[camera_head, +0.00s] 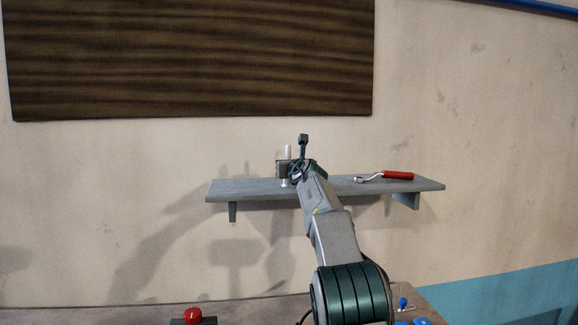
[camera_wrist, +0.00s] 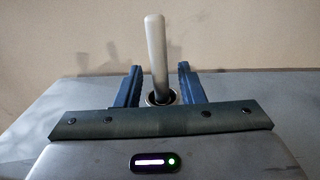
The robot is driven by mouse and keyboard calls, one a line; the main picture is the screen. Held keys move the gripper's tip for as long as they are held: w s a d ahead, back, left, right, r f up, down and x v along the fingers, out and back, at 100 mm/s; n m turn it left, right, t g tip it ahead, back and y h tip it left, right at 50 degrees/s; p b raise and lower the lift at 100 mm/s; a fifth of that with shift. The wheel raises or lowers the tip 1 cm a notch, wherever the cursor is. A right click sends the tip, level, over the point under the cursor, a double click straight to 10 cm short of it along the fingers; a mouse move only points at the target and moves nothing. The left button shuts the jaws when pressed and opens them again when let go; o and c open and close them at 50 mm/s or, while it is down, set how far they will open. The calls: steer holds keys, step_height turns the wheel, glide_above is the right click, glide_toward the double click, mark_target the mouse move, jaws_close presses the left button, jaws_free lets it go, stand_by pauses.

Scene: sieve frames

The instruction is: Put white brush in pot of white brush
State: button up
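The white brush (camera_wrist: 155,55) stands nearly upright in the wrist view, its pale handle pointing up. Its lower end is inside a small round dark pot with a light rim (camera_wrist: 172,97). My gripper (camera_wrist: 159,72) is open, with one blue finger on each side of the brush and a visible gap on both sides. In the head view, my gripper (camera_head: 296,168) is at the wall shelf, and the white handle (camera_head: 288,151) rises beside it. My gripper hides most of the pot there, and the pot's bottom is hidden in the wrist view.
The grey shelf (camera_head: 240,189) is narrow and fixed to the wall. A red-handled metal tool (camera_head: 398,175) lies on its right part. A dark brown panel (camera_head: 190,55) hangs above. A red ball-like thing (camera_head: 193,315) is low at the front. The shelf's left end is clear.

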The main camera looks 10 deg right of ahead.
steer(key=shift+r, duration=0.15)
steer(key=shift+s+d+b, duration=0.1)
steer(key=shift+s+b, duration=0.4)
steer(key=shift+s, duration=0.05)
steer(key=s+b, duration=0.5)
steer(key=s, duration=0.6)
steer(key=shift+d+r+b, duration=0.15)
steer(key=shift+d+b, duration=0.15)
steer(key=shift+d, duration=0.15)
